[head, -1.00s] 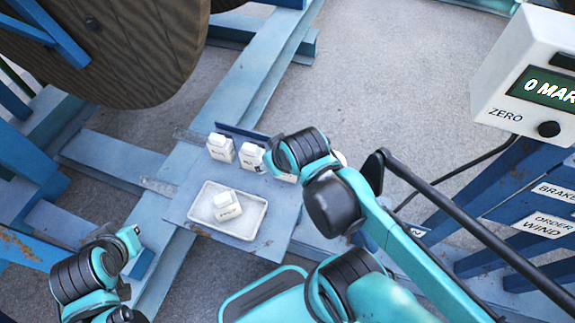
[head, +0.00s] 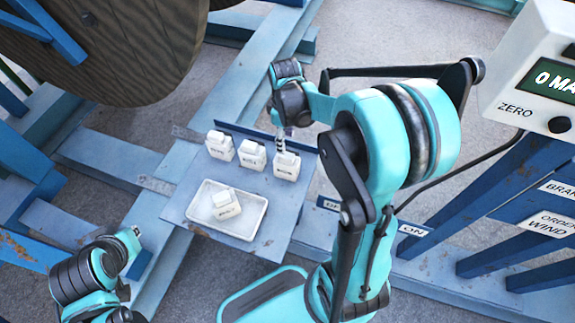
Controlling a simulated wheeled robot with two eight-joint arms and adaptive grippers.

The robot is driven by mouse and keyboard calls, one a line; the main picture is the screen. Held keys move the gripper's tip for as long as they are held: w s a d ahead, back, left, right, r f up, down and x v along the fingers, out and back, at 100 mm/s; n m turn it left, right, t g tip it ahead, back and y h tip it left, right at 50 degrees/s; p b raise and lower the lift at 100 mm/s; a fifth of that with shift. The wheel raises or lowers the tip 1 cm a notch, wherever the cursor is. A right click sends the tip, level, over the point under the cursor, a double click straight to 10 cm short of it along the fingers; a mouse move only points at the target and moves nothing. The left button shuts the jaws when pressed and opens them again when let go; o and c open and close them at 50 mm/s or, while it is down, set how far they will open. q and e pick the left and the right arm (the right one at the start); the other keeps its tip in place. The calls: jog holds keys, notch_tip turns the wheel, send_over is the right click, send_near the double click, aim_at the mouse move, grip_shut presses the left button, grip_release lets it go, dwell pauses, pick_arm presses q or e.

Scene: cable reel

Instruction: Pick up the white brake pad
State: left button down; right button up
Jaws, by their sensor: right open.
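Three small white blocks with dark lettering stand in a row on a blue-grey plate: a left one (head: 220,146), a middle one (head: 252,155) and a right one (head: 287,167). A fourth white block (head: 226,206) lies in a white tray (head: 262,216) in front of them. The lettering is too small to read, so I cannot tell which is the brake pad. My right gripper (head: 281,147) is open and points down close to the right block, at its upper left. I cannot tell whether they touch. My left arm shows at the lower left; its fingers do not show.
A low blue lip (head: 250,132) runs behind the row. A large wooden reel (head: 125,50) stands at the upper left among blue beams. A white box with a green display (head: 553,88) and a knob is at the right, above blue labelled panels.

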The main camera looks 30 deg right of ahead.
aim_at(286, 155)
jog(key=shift+w+d+f, duration=0.1)
jog(key=shift+d+f, duration=0.05)
jog(key=shift+f, duration=0.3)
notch_tip(286, 155, down, 3)
jog(key=shift+r+b, duration=0.2)
jog(key=shift+b, duration=0.45)
jog(key=f+b, duration=0.1)
jog(key=f, duration=0.1)
jog(key=s+f+b, duration=0.1)
jog(key=f, duration=0.1)
jog(key=shift+a+f, duration=0.2)
jog(key=shift+f+b, duration=0.3)
jog(key=shift+b, duration=0.05)
jog(key=shift+r, duration=0.1)
grip_shut()
